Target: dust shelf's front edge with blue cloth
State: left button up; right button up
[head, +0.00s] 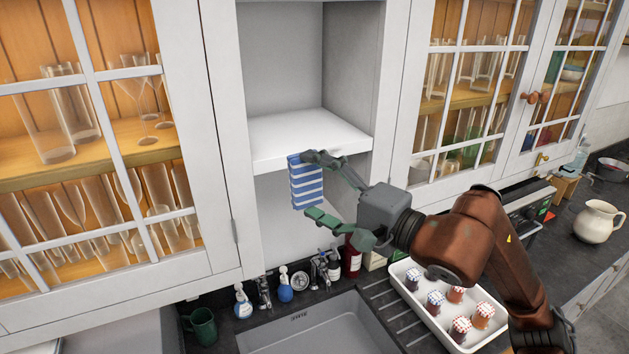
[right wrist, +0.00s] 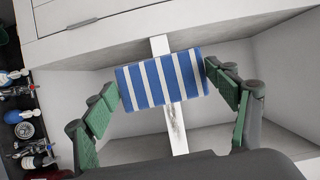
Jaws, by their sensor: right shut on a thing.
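The blue cloth with white stripes (head: 305,182) is held between the fingers of my right gripper (head: 322,188). It hangs in front of the left part of the white shelf's front edge (head: 330,149). In the right wrist view the cloth (right wrist: 163,80) spans between the two green-padded fingertips (right wrist: 162,82) and crosses the shelf edge, a narrow white strip (right wrist: 159,46). Grey smudges (right wrist: 176,122) show on that strip below the cloth. I cannot tell whether the cloth touches the edge. My left gripper is out of view.
Glazed doors with glassware flank the open niche, left (head: 120,130) and right (head: 470,85). Below are a sink (head: 310,325), several bottles, a green mug (head: 201,326) and a white tray (head: 405,277) of jars. A cream jug (head: 597,222) stands at right.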

jog(key=w, duration=0.1)
jog(key=w+a+p, duration=0.1)
jog(key=shift+w+a+r, duration=0.1)
jog(key=shift+w+r, duration=0.05)
jog(key=shift+w, duration=0.2)
jog(key=shift+w+a+p, duration=0.2)
jog(key=shift+w+p, duration=0.1)
jog(key=shift+w, duration=0.2)
jog(key=shift+w+a+p, duration=0.2)
jog(key=shift+w+p, duration=0.1)
jog(key=shift+w, duration=0.2)
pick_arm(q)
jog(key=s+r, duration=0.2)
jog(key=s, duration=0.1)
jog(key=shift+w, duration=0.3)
pick_arm(e)
jog(key=shift+w+a, duration=0.15)
jog(key=shift+w, duration=0.15)
jog(key=shift+w+a, duration=0.2)
jog(key=shift+w, duration=0.35)
